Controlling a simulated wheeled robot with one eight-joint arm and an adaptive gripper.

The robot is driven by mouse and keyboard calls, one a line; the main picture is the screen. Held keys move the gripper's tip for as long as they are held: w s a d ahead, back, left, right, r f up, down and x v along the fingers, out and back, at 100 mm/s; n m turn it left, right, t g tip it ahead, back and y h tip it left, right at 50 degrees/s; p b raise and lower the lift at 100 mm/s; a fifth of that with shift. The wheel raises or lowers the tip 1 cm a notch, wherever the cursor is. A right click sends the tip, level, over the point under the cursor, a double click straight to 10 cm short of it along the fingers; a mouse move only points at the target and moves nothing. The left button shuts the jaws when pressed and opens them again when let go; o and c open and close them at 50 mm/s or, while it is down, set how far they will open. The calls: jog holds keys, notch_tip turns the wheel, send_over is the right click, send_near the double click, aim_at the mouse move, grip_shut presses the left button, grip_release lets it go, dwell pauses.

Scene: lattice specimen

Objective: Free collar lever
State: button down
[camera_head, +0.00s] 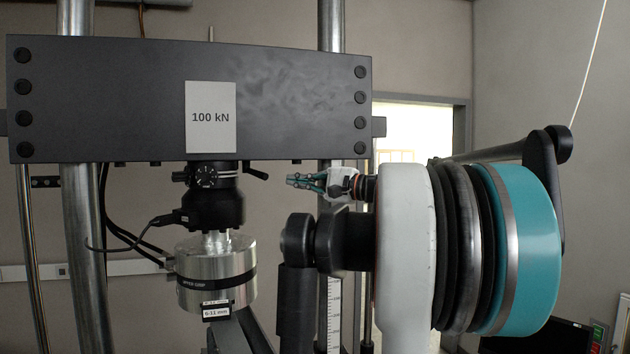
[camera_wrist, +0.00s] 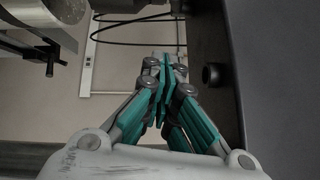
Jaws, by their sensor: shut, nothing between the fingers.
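The black collar (camera_head: 207,176) sits under the crosshead, with a dial or knob on its front. A short black lever (camera_head: 257,174) sticks out from its right side and slants slightly down to its tip. My gripper (camera_head: 289,181) is just right of the lever tip and a little lower in the head view, with a small gap in the picture. Its teal fingers are closed together and hold nothing. In the wrist view the fingertips (camera_wrist: 165,60) meet with nothing between them. I cannot surely make out the lever in the wrist view.
The dark crosshead (camera_head: 290,95) with a "100 kN" label (camera_head: 210,117) spans above. A silver cylindrical grip (camera_head: 215,270) hangs below the collar, with black cables (camera_head: 130,235) to its left. A steel column (camera_head: 331,40) stands behind. A dark stud (camera_wrist: 212,75) is right of the fingers.

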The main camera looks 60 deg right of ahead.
jog(key=w+a, duration=0.1)
jog(key=a, duration=0.1)
jog(key=w+a+r+p, duration=0.1)
jog(key=w+a, duration=0.1)
jog(key=shift+a, duration=0.15)
jog(key=shift+s, duration=0.1)
jog(key=shift+a, duration=0.1)
jog(key=shift+s+a+m+h, duration=0.15)
jog(key=shift+a+m+h, duration=0.45)
jog(key=shift+a+h, duration=0.3)
jog(key=shift+f, duration=0.1)
